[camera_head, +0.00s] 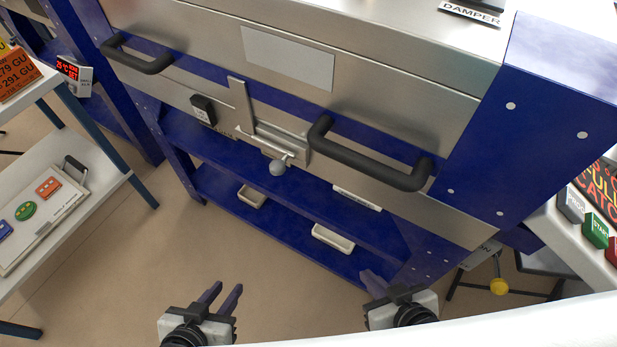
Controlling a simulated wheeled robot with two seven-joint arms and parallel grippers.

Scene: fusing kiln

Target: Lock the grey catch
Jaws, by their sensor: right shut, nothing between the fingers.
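The grey catch (272,139) is on the front of the steel kiln, at its middle, between the two black handles. It has a thin upright metal strip (241,106) on its left and a small lever ending in a grey ball knob (277,167) that hangs below the kiln's lower edge. My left gripper (227,287) is open and empty, low in the picture, well below and left of the catch. My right gripper (372,275) is shut and empty, below and right of the catch. Neither gripper touches anything.
The kiln lid has a left black handle (140,62) and a right black handle (372,163). A blue shelf (290,238) with small pale trays is below. A white side table (52,205) stands at left; a button panel (590,228) is at right.

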